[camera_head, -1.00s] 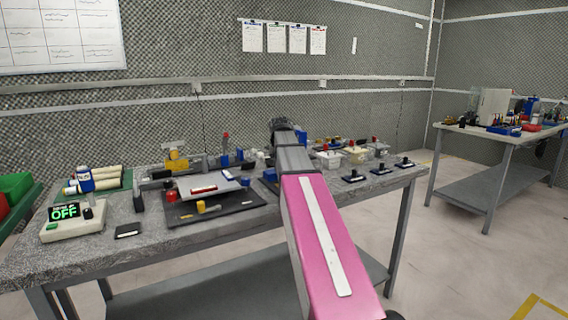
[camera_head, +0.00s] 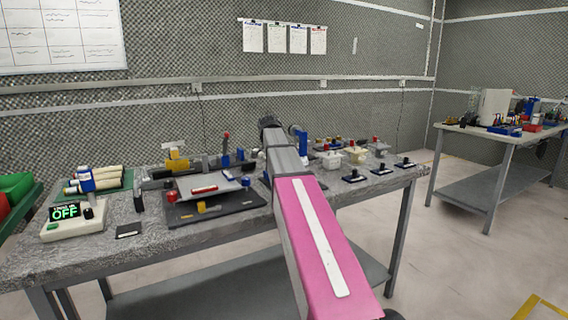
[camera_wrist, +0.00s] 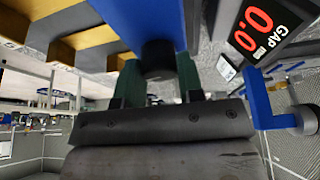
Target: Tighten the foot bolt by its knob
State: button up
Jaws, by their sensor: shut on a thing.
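In the wrist view, a round dark knob (camera_wrist: 157,57) sits between the green fingertips of my gripper (camera_wrist: 158,75), under a large blue block (camera_wrist: 145,22). The fingers are shut on this knob. The bolt's shaft is hidden from this camera. In the head view, my arm hides the gripper and the knob; an upright blue part (camera_head: 302,145) shows just right of the arm's far end.
A blue bracket with a grey round end (camera_wrist: 303,118) stands close to the gripper's right. In the head view, the workbench (camera_head: 110,258) holds a control box (camera_head: 75,222) reading "OFF", a black plate (camera_head: 230,205), and several small fixtures.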

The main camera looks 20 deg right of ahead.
jog(key=shift+m+g, duration=0.4)
jog(key=shift+m, duration=0.5)
jog(key=o, duration=0.9)
jog(key=v, duration=1)
jog(key=shift+a+r, duration=0.15)
jog(key=shift+r, duration=0.25)
